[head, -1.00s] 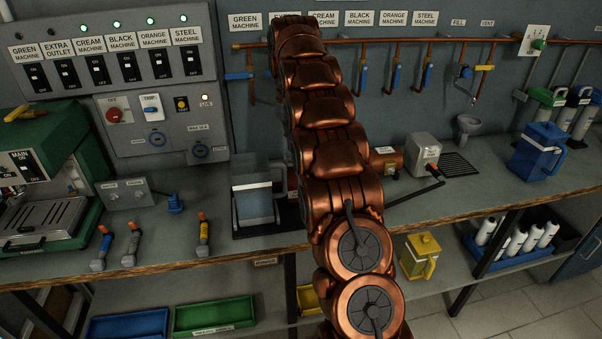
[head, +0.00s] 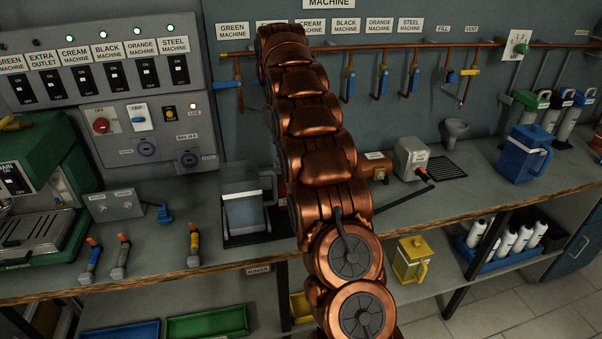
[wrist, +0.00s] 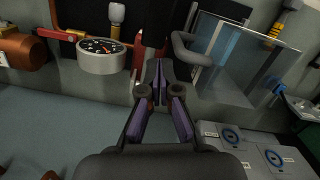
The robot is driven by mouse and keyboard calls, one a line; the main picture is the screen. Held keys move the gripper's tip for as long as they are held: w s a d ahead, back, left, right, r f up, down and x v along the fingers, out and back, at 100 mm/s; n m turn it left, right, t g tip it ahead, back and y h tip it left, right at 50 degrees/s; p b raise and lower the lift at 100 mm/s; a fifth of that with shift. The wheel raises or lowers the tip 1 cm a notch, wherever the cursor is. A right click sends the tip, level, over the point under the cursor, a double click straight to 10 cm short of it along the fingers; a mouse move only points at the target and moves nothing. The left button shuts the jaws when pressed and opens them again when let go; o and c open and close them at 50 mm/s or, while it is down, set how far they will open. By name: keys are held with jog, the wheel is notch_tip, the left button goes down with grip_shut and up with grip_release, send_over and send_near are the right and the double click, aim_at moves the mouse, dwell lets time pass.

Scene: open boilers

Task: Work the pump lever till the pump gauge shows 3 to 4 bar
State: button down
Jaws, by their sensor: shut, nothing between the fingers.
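The pump gauge (wrist: 101,55), a round dial with a pale rim, dark face and red needle, is left of my fingers in the wrist view. Its reading is too small to tell. A black upright bar (wrist: 155,30) stands just beyond my fingertips beside a red part; I cannot tell whether it is the pump lever. In the head view a long dark rod (head: 405,200) sticks out to the right from behind my arm over the bench. My gripper (wrist: 159,68) is shut and empty, with purple finger pads. My arm hides the gripper and pump in the head view.
A clear-walled tank (head: 244,205) stands left of my arm and also shows in the wrist view (wrist: 245,60). A copper box (head: 375,165), a grey box (head: 410,155) and a blue jug (head: 525,152) stand to the right. The switch panel (head: 150,135) is at left.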

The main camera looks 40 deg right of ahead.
jog(key=s+a+r, duration=0.3)
jog(key=s+a, duration=1.3)
jog(key=s+a+f, duration=0.2)
jog(key=s+f, duration=0.1)
jog(key=s, duration=0.5)
jog(key=s+a+f+n, duration=0.1)
jog(key=s+a+f, duration=0.2)
jog(key=s, duration=0.5)
jog(key=s+a+f, duration=0.2)
jog(key=s+a, duration=0.1)
jog(key=s, duration=0.6)
jog(key=shift+a+f+g, duration=0.2)
jog(key=shift+f+g, duration=0.1)
jog(key=shift+f, duration=0.1)
